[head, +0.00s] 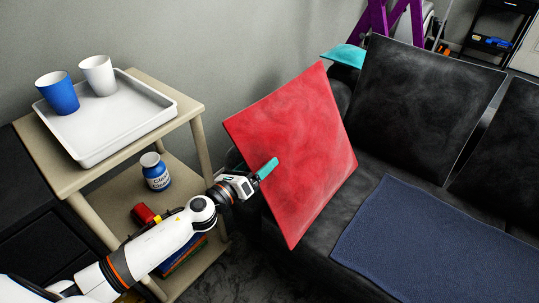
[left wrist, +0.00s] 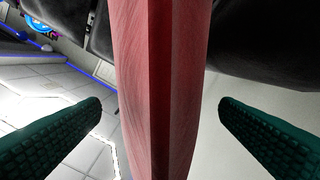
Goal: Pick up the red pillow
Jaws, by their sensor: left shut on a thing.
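The red pillow (head: 300,130) is a flat square, standing tilted on one corner at the near arm end of the black couch. My left gripper (head: 268,168) reaches it from the lower left, with one teal finger showing across its front face. In the left wrist view the red pillow (left wrist: 160,80) runs upright, edge-on, between the two teal fingers (left wrist: 160,130). My left gripper is shut on the pillow. The far finger is hidden behind the pillow in the head view. My right gripper is not in view.
The black couch (head: 430,105) with a blue blanket (head: 440,245) fills the right. At left, a beige shelf table (head: 190,115) holds a white tray (head: 125,125) with a blue cup (head: 58,93) and a white cup (head: 98,76). A blue jar (head: 156,178) stands on its lower shelf.

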